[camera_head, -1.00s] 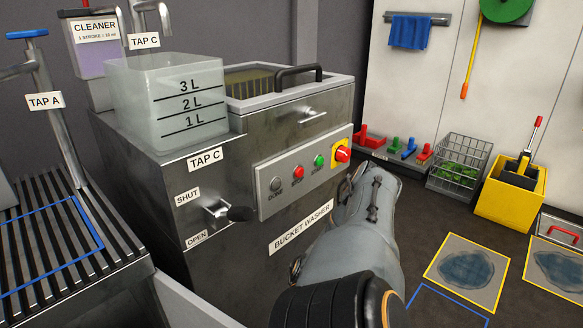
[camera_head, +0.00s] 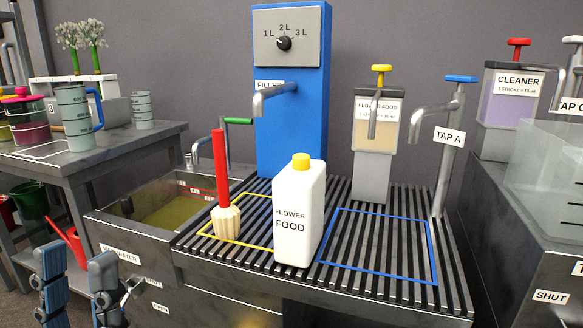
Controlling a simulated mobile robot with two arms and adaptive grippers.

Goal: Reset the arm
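My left gripper (camera_head: 78,268) is at the lower left of the head view. Its two blue-grey fingers point up and stand apart, with nothing visible held between them. It is in front of the sink unit (camera_head: 135,248), left of the slatted drain board. The lower part of the gripper is cut off by the picture's edge. My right gripper is not in view.
A white flower food bottle (camera_head: 300,212) and a red-handled brush (camera_head: 222,185) stand on the slatted board. Behind are the blue filler (camera_head: 290,120), the food dispenser (camera_head: 375,140) and tap A (camera_head: 442,150). A table with jugs (camera_head: 77,118) is at left.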

